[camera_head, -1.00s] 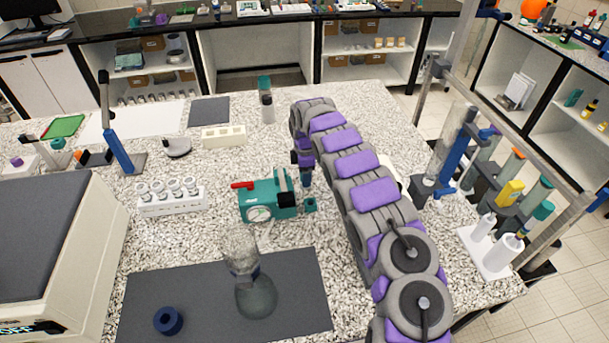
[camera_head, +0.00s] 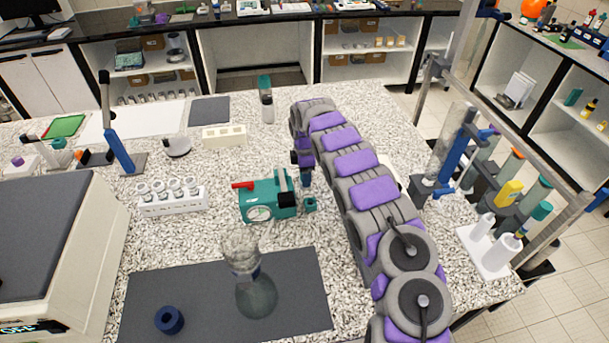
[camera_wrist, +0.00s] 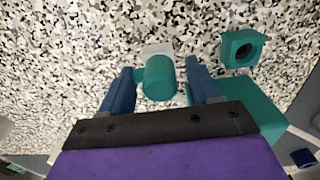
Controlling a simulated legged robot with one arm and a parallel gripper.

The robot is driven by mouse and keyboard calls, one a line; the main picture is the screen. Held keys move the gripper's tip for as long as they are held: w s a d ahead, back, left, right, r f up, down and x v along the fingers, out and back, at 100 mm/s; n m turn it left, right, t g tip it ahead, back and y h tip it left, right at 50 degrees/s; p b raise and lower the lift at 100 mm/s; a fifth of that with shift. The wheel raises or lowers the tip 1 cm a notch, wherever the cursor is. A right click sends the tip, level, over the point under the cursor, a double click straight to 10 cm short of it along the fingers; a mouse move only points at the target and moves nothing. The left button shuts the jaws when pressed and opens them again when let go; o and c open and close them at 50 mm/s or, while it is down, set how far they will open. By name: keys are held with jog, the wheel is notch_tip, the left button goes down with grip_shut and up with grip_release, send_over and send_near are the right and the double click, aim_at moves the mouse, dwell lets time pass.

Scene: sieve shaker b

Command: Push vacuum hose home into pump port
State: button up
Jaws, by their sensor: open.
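The teal pump (camera_head: 266,198), with a red lever and a round gauge, stands mid-bench in the head view. A small teal block (camera_head: 311,204) shows at its right; the wrist view shows a teal block with a dark round hole (camera_wrist: 243,48), which looks like the port. My gripper (camera_head: 306,181) points down just right of the pump. In the wrist view my gripper (camera_wrist: 161,80) is open, blue fingers apart. A teal cylinder (camera_wrist: 159,78) with a pale part behind it lies between them, with gaps on both sides. It may be the hose end; no hose length is clearly visible.
A white rack of small jars (camera_head: 172,203) stands left of the pump. A clear flask (camera_head: 256,295) and a blue ring (camera_head: 169,320) are on the dark mat (camera_head: 205,285) in front.

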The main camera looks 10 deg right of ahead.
grip_shut()
dwell(0.5)
jog(key=shift+r, duration=0.2)
jog(key=shift+r+p, duration=1.2)
jog(key=shift+r, duration=1.6)
jog(key=shift+r, duration=0.1)
jog(key=shift+r+p, duration=0.75)
jog(key=shift+r, duration=0.65)
